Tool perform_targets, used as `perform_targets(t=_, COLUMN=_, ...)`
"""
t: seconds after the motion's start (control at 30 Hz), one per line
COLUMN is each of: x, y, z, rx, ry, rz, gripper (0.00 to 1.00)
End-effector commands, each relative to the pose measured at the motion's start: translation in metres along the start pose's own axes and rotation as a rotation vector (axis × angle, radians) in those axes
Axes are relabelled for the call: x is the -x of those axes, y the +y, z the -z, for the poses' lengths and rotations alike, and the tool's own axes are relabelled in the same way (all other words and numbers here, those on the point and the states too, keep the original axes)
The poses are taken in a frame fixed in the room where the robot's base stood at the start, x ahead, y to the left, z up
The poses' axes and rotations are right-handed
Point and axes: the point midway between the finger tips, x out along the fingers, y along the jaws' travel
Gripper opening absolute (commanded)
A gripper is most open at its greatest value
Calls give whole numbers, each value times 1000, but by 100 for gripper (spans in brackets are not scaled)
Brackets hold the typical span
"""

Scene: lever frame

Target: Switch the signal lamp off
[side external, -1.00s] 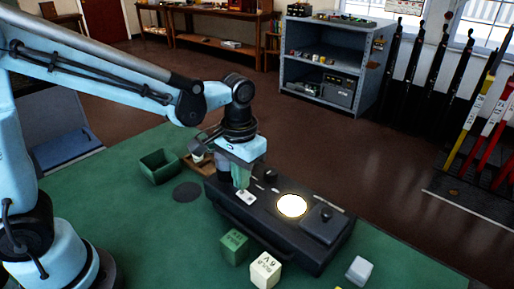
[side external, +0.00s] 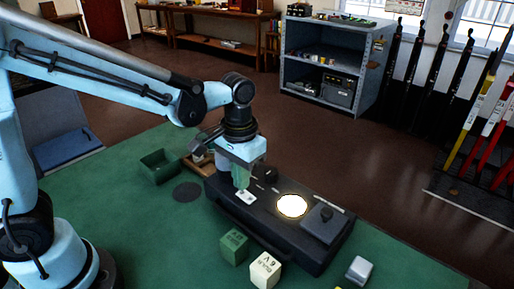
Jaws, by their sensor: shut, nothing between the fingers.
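The signal lamp (side external: 291,206) is a round disc glowing bright yellow-white on top of a long black box (side external: 268,225). My gripper (side external: 242,186) points down over the left end of the box, just above or at a small white plate (side external: 246,197). Its green fingers are shut and empty; I cannot tell whether they touch the box. A dark knob (side external: 270,174) stands behind the fingers. A raised dark block with a small knob (side external: 325,215) sits at the right end of the box.
A green cube (side external: 234,247), a cream cube (side external: 265,270) and a pale grey block (side external: 359,270) stand in front of the box. A green open bin (side external: 160,166), a dark round disc (side external: 187,192) and a wooden tray (side external: 199,168) lie left. The green front tabletop is mostly clear.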

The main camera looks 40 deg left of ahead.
Motion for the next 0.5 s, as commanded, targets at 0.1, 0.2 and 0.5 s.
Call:
perform_targets(t=0.1, x=0, y=0, z=0, rx=0, ry=0, rz=0, gripper=0)
perform_targets(t=0.2, x=-1, y=0, z=0, rx=0, ry=0, rz=0, gripper=0)
perform_targets(t=0.5, x=-6, y=0, z=0, rx=0, ry=0, rz=0, gripper=0)
